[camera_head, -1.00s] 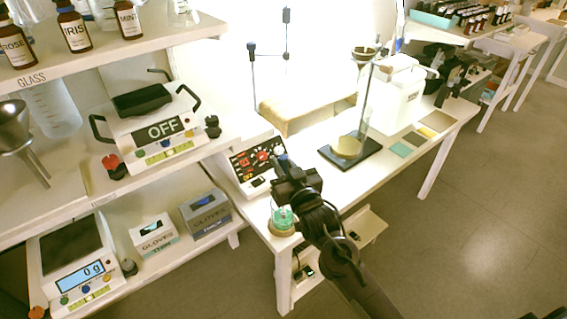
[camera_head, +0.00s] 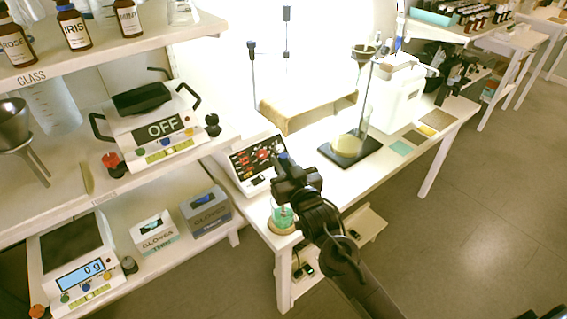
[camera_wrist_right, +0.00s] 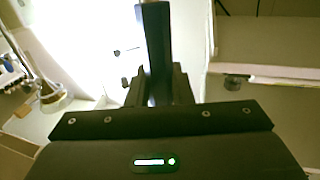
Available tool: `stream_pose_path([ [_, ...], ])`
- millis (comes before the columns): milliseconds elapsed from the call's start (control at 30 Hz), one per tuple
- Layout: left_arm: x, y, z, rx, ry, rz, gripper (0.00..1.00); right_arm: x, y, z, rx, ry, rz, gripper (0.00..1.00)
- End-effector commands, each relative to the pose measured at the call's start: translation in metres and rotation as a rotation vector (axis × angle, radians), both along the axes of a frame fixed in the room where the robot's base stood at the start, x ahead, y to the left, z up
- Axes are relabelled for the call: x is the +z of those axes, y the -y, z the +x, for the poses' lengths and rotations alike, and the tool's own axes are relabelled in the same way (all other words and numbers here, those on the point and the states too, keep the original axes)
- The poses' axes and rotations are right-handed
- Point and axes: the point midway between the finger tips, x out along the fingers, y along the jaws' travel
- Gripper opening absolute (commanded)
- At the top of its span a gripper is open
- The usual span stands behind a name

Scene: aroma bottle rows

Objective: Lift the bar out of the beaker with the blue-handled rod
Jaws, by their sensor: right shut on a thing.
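The beaker (camera_head: 283,219) of green liquid stands on a round tan base at the near left corner of the white bench. My right gripper (camera_head: 284,187) is just above and behind it, shut on the blue-handled rod (camera_head: 283,158), whose dark blue end shows above the jaws. In the right wrist view the dark handle (camera_wrist_right: 155,45) stands up between the fingers. The rod's lower end is hidden by the gripper and beaker in the head view. I cannot make out the bar. My left gripper is not in view.
A control box (camera_head: 252,163) with red knobs stands close behind the gripper. A dark stand plate (camera_head: 364,155) with a yellowish vessel (camera_head: 347,146) is further right. A shelf unit with scales (camera_head: 72,260) and glove boxes is to the left.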

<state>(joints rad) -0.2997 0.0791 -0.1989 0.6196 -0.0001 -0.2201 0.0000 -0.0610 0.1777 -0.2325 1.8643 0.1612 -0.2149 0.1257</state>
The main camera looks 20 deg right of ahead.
Motion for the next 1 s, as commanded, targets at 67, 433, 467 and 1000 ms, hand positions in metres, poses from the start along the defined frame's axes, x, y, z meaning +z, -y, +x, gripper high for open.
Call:
stream_pose_path([
  [67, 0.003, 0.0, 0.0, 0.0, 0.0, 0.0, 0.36, 0.003, 0.0, 0.0, 0.0, 0.001, 0.0, 0.02],
  [433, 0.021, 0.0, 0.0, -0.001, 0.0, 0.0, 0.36, 0.022, 0.0, 0.0, 0.0, 0.001, 0.0, 0.02],
  [467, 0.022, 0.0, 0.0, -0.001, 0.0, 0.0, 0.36, 0.024, 0.0, 0.0, 0.0, 0.001, 0.0, 0.02],
  [1000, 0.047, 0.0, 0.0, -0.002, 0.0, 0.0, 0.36, 0.051, 0.0, 0.0, 0.0, 0.001, 0.0, 0.02],
])
